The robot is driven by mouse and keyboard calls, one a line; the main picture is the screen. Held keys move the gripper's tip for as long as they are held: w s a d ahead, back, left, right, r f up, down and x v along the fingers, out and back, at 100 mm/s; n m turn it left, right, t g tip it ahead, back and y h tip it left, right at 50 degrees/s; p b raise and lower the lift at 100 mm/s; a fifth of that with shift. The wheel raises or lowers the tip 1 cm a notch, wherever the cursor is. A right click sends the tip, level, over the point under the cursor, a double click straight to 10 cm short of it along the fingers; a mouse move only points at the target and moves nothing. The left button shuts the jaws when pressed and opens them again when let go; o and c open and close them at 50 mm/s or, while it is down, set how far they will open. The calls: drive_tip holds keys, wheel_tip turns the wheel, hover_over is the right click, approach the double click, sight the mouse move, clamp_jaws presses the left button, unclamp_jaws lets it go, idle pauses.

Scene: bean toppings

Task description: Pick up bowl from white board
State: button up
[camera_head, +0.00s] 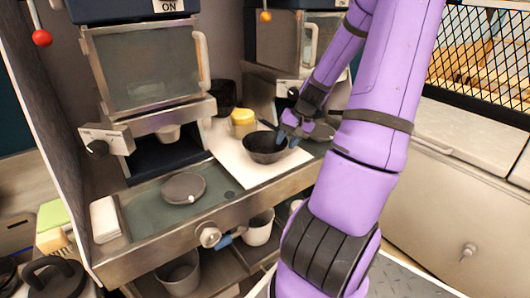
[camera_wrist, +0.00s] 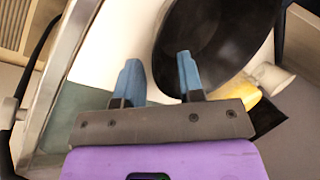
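A dark bowl (camera_head: 265,147) sits upright on the white board (camera_head: 232,155) on the metal counter. In the wrist view the bowl (camera_wrist: 215,38) fills the upper middle, with the white board (camera_wrist: 105,52) to its left. My gripper (camera_head: 292,132) is at the bowl's right side in the head view. In the wrist view my gripper (camera_wrist: 160,72) is open. Its right blue finger overlaps the bowl in the picture and its left finger lies outside the bowl, over the board, so the near rim runs between them. I cannot tell whether either finger touches the bowl.
A yellow-topped container (camera_head: 242,118) stands behind the bowl. A round dark lid (camera_head: 183,187) lies on the left of the counter, beside a white block (camera_head: 104,219). Machines (camera_head: 150,70) rise behind. White cups (camera_head: 258,228) stand on the shelf below.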

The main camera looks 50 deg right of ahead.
drive_tip(key=shift+x, duration=1.35)
clamp_jaws()
drive_tip(key=shift+r, duration=0.1)
